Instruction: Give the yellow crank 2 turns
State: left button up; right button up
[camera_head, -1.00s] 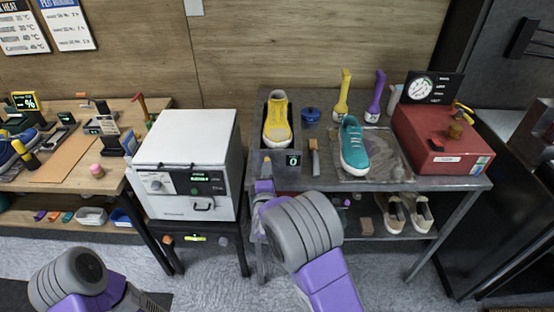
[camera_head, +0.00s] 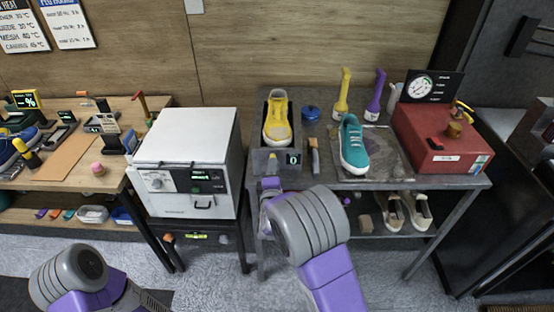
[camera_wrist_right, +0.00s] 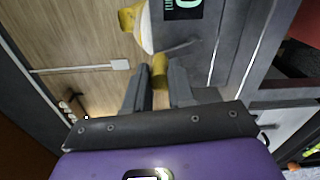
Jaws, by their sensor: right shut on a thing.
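The yellow crank's handle (camera_wrist_right: 160,70) is a short yellow cylinder between the fingers of my right gripper (camera_wrist_right: 160,82) in the wrist view. The gripper is shut on it. A grey metal arm runs beside the handle. In the head view the crank is at the front of the grey box (camera_head: 262,163) that holds the yellow sneaker (camera_head: 278,118); my right gripper (camera_head: 271,184) is just below it. The box's small display (camera_head: 293,158) reads 0. My left gripper is not visible; only part of that arm shows at the lower left.
A white oven (camera_head: 187,160) stands left of the crank. To the right on the grey table are an orange-handled brush (camera_head: 314,156), a teal sneaker (camera_head: 353,147) and a red box with a gauge (camera_head: 440,145). Sneakers (camera_head: 405,211) lie on the shelf below.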

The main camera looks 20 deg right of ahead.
jog(key=shift+s+d+r, duration=0.2)
jog(key=shift+d, duration=0.45)
jog(key=shift+s+d+f, duration=0.15)
jog(key=shift+d, duration=0.3)
jog(key=shift+s+d+f, duration=0.1)
jog(key=shift+s+d, duration=0.05)
jog(key=shift+d, duration=0.25)
jog(key=shift+s+d+f+b, duration=0.2)
jog(key=shift+d+f+b, duration=0.45)
jog(key=shift+f, duration=0.1)
jog(key=shift+a, duration=0.1)
